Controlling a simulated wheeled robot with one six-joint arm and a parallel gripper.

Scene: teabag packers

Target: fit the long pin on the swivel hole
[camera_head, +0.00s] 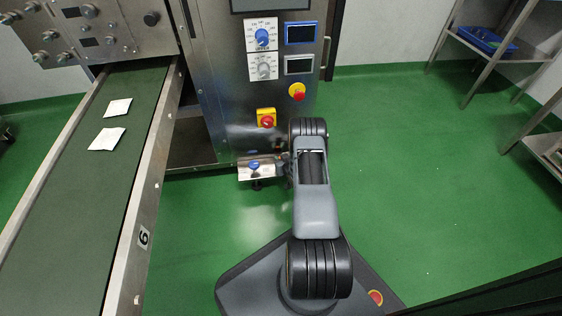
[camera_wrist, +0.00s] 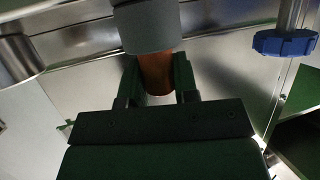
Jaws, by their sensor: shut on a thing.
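In the wrist view my gripper (camera_wrist: 158,82) is shut on a copper-coloured round piece (camera_wrist: 155,72). A wider dark grey cylinder (camera_wrist: 148,24) stands right beyond it, in line with it. I cannot tell for sure whether the copper piece is the long pin. In the head view my arm hides the gripper, close to the machine's front beside a small steel bracket (camera_head: 262,175). A blue knob (camera_head: 254,165) sits on that bracket. A blue knob on a metal rod also shows in the wrist view (camera_wrist: 285,43). I cannot make out the swivel hole.
The steel machine cabinet (camera_head: 235,95) carries dials and red stop buttons just beyond my arm. A green conveyor (camera_head: 85,200) with two white sachets (camera_head: 112,123) runs along the left. A rack with a blue crate (camera_head: 487,40) stands far right. The floor between is clear.

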